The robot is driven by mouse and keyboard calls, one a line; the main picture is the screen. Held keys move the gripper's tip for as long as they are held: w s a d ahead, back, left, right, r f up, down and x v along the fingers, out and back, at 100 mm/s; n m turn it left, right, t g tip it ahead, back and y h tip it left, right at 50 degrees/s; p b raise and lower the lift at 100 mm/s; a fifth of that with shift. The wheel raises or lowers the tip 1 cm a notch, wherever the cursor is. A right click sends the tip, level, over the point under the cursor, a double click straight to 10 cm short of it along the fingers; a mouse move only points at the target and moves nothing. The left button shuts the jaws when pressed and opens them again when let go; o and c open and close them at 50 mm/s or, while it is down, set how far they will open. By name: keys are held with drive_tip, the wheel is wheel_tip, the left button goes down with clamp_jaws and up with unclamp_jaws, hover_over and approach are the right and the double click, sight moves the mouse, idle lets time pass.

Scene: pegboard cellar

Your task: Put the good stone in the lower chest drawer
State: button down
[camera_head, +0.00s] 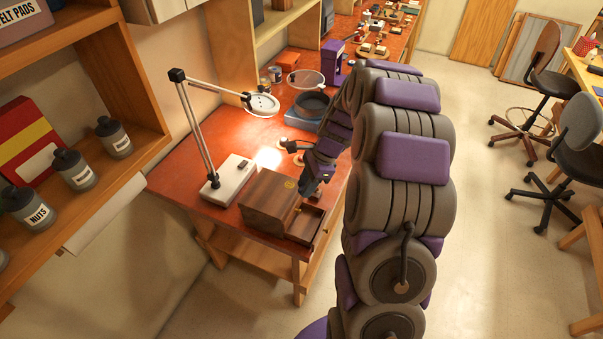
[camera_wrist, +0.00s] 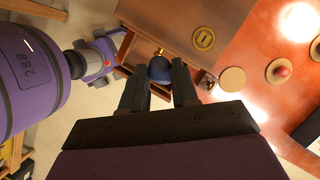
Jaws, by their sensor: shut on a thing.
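My gripper (camera_wrist: 160,75) is shut on a dark blue rounded stone (camera_wrist: 159,66), held between the fingertips. The brown wooden chest (camera_head: 268,197) stands at the table's near end, and its top with a round brass emblem shows in the wrist view (camera_wrist: 187,22). A drawer (camera_head: 304,226) is pulled out from the chest; it looks like the lower one. In the wrist view the stone appears over or beside the open drawer (camera_wrist: 143,50); its height above it is unclear. My arm hides part of the chest's right side in the head view.
A pale disc (camera_wrist: 232,80) lies bare near the chest; another (camera_wrist: 280,72) bears a reddish stone. A lamp with a white base (camera_head: 232,180) stands left of the chest. Open floor (camera_head: 490,240) lies to the right.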

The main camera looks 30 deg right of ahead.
drive_tip(key=shift+f+b, duration=0.45)
drive_tip(key=shift+f, duration=0.2)
wheel_tip(320, 180, down, 5)
drive_tip(key=b, duration=0.3)
drive_tip(key=shift+r+b, duration=0.15)
drive_tip(key=shift+b, duration=0.2)
drive_tip(key=c, duration=1.2)
unclamp_jaws()
drive_tip(key=shift+d, duration=0.1)
drive_tip(key=o, duration=0.4)
drive_tip(key=shift+d, duration=0.3)
drive_tip(key=shift+r, duration=0.15)
